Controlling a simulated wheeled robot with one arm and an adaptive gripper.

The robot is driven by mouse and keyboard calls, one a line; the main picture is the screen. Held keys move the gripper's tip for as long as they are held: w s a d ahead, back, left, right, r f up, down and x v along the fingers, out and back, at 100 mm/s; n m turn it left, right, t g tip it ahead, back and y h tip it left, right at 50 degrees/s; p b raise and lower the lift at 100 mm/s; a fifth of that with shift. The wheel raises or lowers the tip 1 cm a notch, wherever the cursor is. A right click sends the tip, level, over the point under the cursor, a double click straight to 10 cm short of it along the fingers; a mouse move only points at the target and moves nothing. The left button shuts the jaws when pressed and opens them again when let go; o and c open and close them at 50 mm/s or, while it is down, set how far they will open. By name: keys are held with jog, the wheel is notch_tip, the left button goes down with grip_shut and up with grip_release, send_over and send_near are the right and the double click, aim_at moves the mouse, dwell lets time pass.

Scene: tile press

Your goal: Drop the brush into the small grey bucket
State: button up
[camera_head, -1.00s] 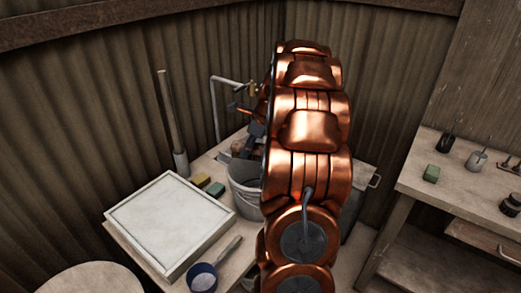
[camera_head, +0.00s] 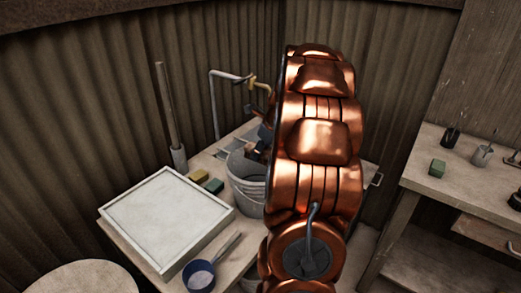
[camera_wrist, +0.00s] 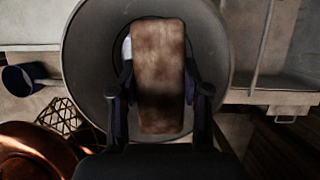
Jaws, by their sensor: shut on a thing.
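My gripper (camera_wrist: 158,100) is shut on the brush (camera_wrist: 158,75), a brown block held between its two fingers in the wrist view. The small grey bucket (camera_wrist: 85,60) is behind the brush in that view, and its round rim surrounds the brush on most sides. In the head view the grey bucket (camera_head: 245,188) stands on the table beside my copper arm, which covers its right side. The gripper and the brush (camera_head: 256,152) are partly hidden by the arm and show at the bucket's top. I cannot tell how deep the brush is relative to the rim.
A white tray (camera_head: 228,214) lies on the table, with a yellow sponge (camera_head: 198,177) and a green sponge (camera_head: 214,186) beside it. A blue pan (camera_head: 199,276) is at the front. A pipe with a brass tap (camera_head: 253,82) rises behind the bucket. Another bench (camera_head: 415,178) stands right.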

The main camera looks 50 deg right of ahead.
jog(key=shift+f+b, duration=0.3)
jog(key=shift+f, duration=0.45)
jog(key=o, duration=1.3)
jog(key=shift+r, duration=0.15)
jog(key=v, duration=1.1)
jog(key=shift+s+r, duration=0.25)
jog(key=shift+r, duration=0.1)
